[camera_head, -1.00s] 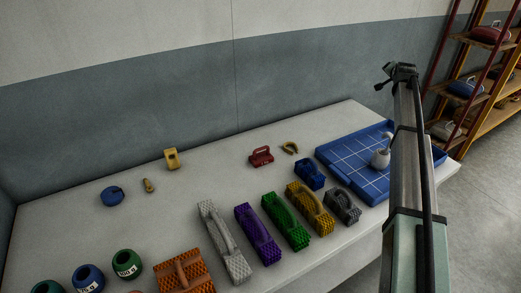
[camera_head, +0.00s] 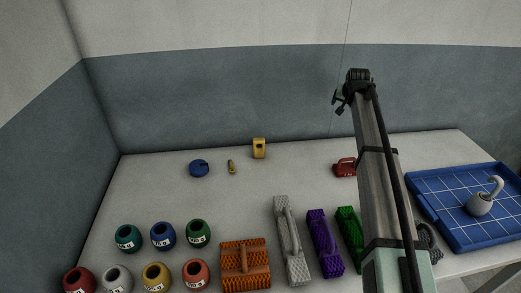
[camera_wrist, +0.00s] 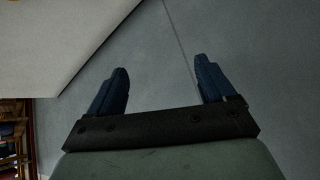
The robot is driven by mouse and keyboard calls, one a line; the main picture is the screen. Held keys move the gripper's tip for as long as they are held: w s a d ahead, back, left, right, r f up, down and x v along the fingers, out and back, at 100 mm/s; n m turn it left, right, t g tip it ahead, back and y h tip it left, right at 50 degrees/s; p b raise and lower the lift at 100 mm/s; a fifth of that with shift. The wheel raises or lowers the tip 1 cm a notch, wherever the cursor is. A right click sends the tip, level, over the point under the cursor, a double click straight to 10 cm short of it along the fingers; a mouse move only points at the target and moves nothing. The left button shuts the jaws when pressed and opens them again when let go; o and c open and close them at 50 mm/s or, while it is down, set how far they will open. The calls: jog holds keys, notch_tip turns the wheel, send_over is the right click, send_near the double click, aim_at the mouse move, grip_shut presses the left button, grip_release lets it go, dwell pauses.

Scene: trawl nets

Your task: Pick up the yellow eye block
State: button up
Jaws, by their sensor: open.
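The yellow eye block (camera_head: 259,148) stands upright near the back of the table, close to the wall, with a dark round hole in its face. My gripper (camera_head: 340,99) is raised at the far end of my arm, to the right of the block in the picture. In the wrist view my gripper (camera_wrist: 162,70) has its two blue fingers wide apart with nothing between them. The yellow block does not show in the wrist view.
A small brass piece (camera_head: 232,167) and a blue round block (camera_head: 199,168) lie left of the yellow block. A red block (camera_head: 344,167) sits to its right. Brushes, labelled pots and a blue gridded tray (camera_head: 450,224) fill the front and right. Bare table surrounds the yellow block.

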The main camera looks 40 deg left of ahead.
jog(key=s+a+f+n+g, duration=0.2)
jog(key=s+a+n, duration=0.1)
jog(key=s+a, duration=0.8)
jog(key=n+g, duration=0.2)
jog(key=n, duration=0.1)
send_near(259, 140)
jog(key=shift+h, duration=0.3)
jog(key=x, duration=0.5)
jog(key=shift+w+a, duration=0.25)
jog(key=shift+a, duration=0.1)
jog(key=shift+x, duration=3)
jog(key=shift+s, duration=0.2)
jog(key=shift+c, duration=0.4)
jog(key=c, duration=1)
